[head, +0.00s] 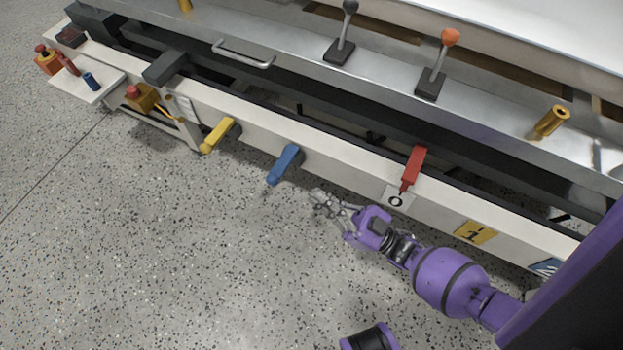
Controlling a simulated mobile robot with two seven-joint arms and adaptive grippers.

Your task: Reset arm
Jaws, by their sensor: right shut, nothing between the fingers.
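My right arm, purple with dark bands, comes in from the lower right. Its right gripper (325,205) is shut and empty above the speckled floor, in front of the machine's white beam. A blue handle (285,165) on the beam is up and left of the gripper, apart from it. A red handle (413,168) is up and right of it, also apart, above a white label marked 0 (397,197). A yellow handle (218,136) sits farther left on the beam. My left gripper does not show.
The white beam (340,167) runs diagonally across the view. Behind it a metal rail carries a black-knobbed lever (345,35), an orange-knobbed lever (440,65) and a brass peg (552,121). A yellow label (475,233) is at right. Open floor (170,260) fills the lower left.

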